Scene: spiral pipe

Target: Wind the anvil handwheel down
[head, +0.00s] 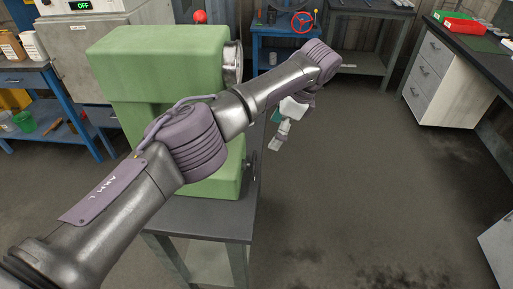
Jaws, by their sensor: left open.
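A green C-shaped machine (155,62) stands on a dark-topped stand at the left centre. A round metal part (233,63) sits on its upper right end. A small metal fitting (251,168) shows at its lower right side; I cannot tell whether it is the anvil handwheel. A red spoked handwheel (303,21) shows at the back, by a blue bench. My left arm crosses in front of the machine and hides part of it. My left gripper (275,146) is open, pointing down, right of the machine and touching nothing visible. My right gripper is out of view.
The dark machine stand (210,218) has its edge below my left arm. Blue benches (29,79) stand at left and back. A white drawer cabinet (433,78) stands at right with red and green trays. The floor (370,170) at centre right is clear.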

